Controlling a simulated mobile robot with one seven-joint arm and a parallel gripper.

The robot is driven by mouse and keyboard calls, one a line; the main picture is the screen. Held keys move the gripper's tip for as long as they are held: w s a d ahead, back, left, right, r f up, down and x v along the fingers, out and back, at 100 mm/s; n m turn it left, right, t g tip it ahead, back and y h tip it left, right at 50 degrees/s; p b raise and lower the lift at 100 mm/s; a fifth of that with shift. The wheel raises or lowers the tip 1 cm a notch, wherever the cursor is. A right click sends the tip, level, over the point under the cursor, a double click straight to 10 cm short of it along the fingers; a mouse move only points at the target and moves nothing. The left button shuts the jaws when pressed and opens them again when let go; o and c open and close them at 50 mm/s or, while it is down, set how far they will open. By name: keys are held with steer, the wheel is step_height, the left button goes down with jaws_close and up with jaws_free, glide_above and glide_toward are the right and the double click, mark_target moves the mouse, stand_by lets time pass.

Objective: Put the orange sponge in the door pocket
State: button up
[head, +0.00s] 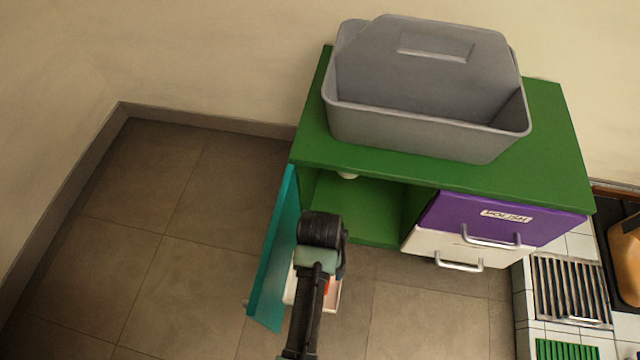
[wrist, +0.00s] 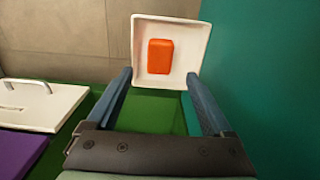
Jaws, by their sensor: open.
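The orange sponge (wrist: 160,57) lies inside the white door pocket (wrist: 142,30), near its middle, with pocket floor showing around it in the wrist view. The pocket is fixed beside the teal door (wrist: 260,70). In the head view my arm hides most of the pocket (head: 289,292), and only a sliver of the sponge (head: 328,286) shows. My gripper (wrist: 159,76) is open, with nothing between its fingers. Its fingertips appear near the pocket's lower corners in the wrist view; I cannot tell whether they touch it.
The teal door (head: 269,265) stands open from the green cabinet (head: 555,110). A grey caddy (head: 400,125) sits on top. A purple drawer (head: 470,220) and a white drawer (head: 445,247) are at the right. Floor left of the door is clear.

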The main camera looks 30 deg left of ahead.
steer(key=shift+r+p, duration=0.6)
steer(key=shift+r, duration=0.95)
